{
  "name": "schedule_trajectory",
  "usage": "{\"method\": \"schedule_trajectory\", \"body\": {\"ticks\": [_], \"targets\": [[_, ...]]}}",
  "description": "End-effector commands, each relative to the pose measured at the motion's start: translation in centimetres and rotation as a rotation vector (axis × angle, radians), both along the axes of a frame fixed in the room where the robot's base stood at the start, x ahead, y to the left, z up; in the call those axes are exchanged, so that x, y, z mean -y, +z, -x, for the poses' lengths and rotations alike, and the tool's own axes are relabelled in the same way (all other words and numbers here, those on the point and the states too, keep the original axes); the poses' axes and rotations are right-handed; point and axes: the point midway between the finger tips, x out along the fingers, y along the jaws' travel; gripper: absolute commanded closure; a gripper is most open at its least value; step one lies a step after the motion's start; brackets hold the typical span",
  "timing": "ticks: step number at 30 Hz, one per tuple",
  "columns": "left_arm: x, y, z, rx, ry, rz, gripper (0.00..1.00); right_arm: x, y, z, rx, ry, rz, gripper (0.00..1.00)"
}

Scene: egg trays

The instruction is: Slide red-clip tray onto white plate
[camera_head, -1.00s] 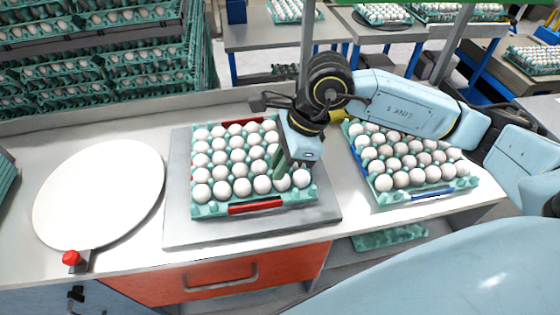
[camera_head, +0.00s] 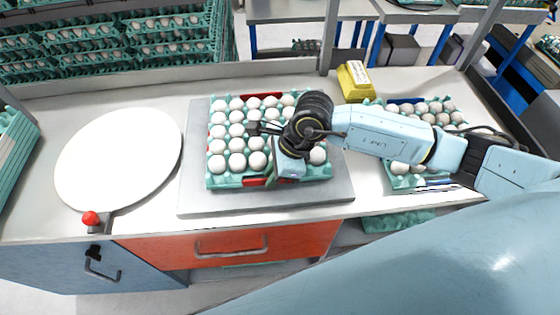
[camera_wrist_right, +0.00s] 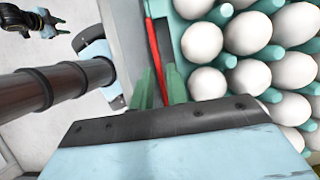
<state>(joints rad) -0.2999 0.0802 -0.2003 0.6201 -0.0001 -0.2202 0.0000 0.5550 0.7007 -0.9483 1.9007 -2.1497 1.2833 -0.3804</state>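The egg tray with red clips (camera_head: 214,180) is turquoise, full of white eggs, and lies on a grey slab. One red clip shows at its back edge. The front red clip (camera_wrist_right: 153,45) shows in the right wrist view. My right gripper (camera_head: 270,176) is down at that front clip, its green fingers (camera_wrist_right: 160,88) close together on either side of it; whether they press on it is unclear. The round white plate (camera_head: 118,160) lies empty to the left. My left gripper (camera_wrist_right: 60,24) shows small in the right wrist view, fingers apart, empty.
The grey slab (camera_head: 200,205) lies under the tray. A blue-clip egg tray (camera_head: 398,184) is on the right, partly behind my arm. A yellow box (camera_head: 355,82) stands at the back. A red knob (camera_head: 91,218) is at the plate's front.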

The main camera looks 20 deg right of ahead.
Motion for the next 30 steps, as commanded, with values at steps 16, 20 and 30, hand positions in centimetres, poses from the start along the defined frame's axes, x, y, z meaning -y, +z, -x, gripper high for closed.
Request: {"method": "schedule_trajectory", "body": {"ticks": [16,20,30], "targets": [[-0.02,0.0,-0.02,0.0,0.0,0.0,0.64,-0.23,-0.69,-0.07,0.0,0.0,0.001,1.0],[-0.02,0.0,-0.02,0.0,0.0,0.0,0.64,-0.24,-0.68,-0.07,0.0,0.0,0.001,1.0],[0.0,0.0,-0.03,0.0,0.001,0.0,0.64,-0.22,-0.65,-0.08,0.001,0.0,0.001,1.0]]}}
